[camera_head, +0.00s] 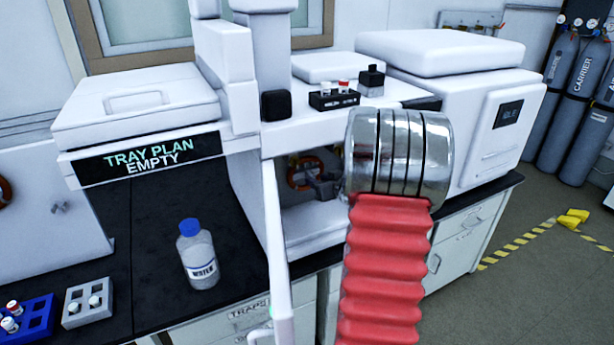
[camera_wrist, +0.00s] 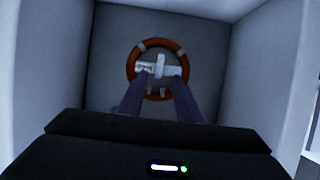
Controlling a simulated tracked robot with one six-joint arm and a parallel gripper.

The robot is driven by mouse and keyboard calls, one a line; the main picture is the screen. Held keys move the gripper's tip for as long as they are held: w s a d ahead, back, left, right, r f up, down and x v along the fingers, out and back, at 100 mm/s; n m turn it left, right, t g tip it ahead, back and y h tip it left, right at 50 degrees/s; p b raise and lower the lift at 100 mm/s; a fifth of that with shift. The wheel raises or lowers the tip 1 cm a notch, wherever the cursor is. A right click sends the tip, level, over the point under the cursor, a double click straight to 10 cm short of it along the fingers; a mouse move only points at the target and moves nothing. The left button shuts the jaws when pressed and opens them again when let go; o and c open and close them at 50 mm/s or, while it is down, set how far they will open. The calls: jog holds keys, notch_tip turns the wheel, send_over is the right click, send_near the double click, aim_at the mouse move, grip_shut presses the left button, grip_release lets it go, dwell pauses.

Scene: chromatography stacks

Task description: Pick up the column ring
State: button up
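The column ring (camera_wrist: 133,62) is an orange-red ring with pale bands, upright against the back wall of a box-like compartment. A white fitting (camera_wrist: 146,68) shows across its middle. My gripper (camera_wrist: 160,88) reaches into the compartment with its two fingers apart, in front of the ring's lower half. Nothing is seen held between them. I cannot tell whether the fingers touch the ring. In the head view the ring (camera_head: 292,174) shows inside the middle unit, partly hidden by my gripper (camera_head: 322,184).
The compartment's side walls (camera_wrist: 55,60) are close around my gripper. A water bottle (camera_head: 200,258), a blue rack (camera_head: 38,318) and a grey rack (camera_head: 88,305) stand on the black bench, left of the unit. A small black vial rack (camera_head: 334,100) sits on top.

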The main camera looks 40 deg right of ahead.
aim_at(312, 176)
jog(key=shift+w+d+f, duration=0.1)
jog(key=shift+w, duration=0.05)
jog(key=shift+x, duration=2.45)
jog(key=shift+d, duration=0.1)
jog(key=shift+c, duration=0.3)
grip_shut()
